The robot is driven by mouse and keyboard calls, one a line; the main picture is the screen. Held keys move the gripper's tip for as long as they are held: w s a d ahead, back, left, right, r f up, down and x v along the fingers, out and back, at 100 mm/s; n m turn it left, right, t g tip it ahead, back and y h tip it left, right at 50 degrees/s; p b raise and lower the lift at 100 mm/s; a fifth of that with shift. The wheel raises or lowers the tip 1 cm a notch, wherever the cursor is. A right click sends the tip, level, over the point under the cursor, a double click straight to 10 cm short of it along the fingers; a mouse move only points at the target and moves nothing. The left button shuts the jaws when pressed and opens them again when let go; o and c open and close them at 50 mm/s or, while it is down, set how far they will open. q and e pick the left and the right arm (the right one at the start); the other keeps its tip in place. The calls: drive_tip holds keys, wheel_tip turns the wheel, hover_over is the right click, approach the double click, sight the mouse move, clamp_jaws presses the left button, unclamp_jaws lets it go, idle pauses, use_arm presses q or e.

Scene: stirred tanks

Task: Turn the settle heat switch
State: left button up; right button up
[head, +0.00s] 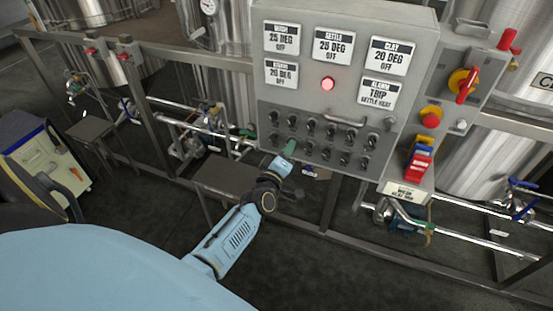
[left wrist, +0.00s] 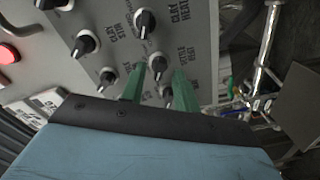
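The settle heat switch (left wrist: 158,66) is a black knob with a pale pointer, beside its "SETTLE HEAT" label in the left wrist view. My left gripper (left wrist: 160,74) has two green fingers standing apart, with this knob between their tips. I cannot tell whether a finger touches it. In the head view my left gripper (head: 290,148) is at the lower left of the knob rows on the grey control panel (head: 345,112) and hides part of them. The settle display (head: 333,46) reads 25 DEG OFF. The alarm display (head: 379,92) reads TRIP, SETTLE HEAT. My right gripper is not in view.
Other knobs stand close by, including the clay heat knob (left wrist: 145,23) and the clay stir knob (left wrist: 84,43). A red lamp (head: 328,84) is lit. A red-and-yellow rotary switch (head: 463,83) is at right. Metal rails and pipes run below the panel.

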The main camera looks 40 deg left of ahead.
use_arm(q)
drive_tip(key=p+v, duration=0.1)
drive_tip(key=v, duration=1)
drive_tip(key=shift+s, duration=0.35)
drive_tip(key=shift+d, duration=0.15)
drive_tip(key=s+d+f+m+g+h, duration=0.1)
drive_tip(key=s+d+f+m+g, duration=0.3)
drive_tip(key=f, duration=0.5)
drive_tip(key=s+d+f+m+g+h, duration=0.1)
drive_tip(key=s+f+m+g+h, duration=0.15)
drive_tip(key=s+f, duration=0.55)
drive_tip(key=s+d+f+m+g+h, duration=0.1)
drive_tip(key=s+d+f+m+g, duration=0.2)
drive_tip(key=f, duration=0.8)
drive_tip(key=s+a+f+m+g, duration=0.1)
drive_tip(key=s+f+m+g, duration=0.2)
drive_tip(key=s, duration=0.9)
drive_tip(key=s+f+m+g, duration=0.4)
drive_tip(key=s+f, duration=0.4)
drive_tip(key=s, duration=0.4)
drive_tip(key=shift+s+a+m, duration=0.4)
drive_tip(key=shift+m, duration=0.05)
drive_tip(key=shift+y, duration=0.25)
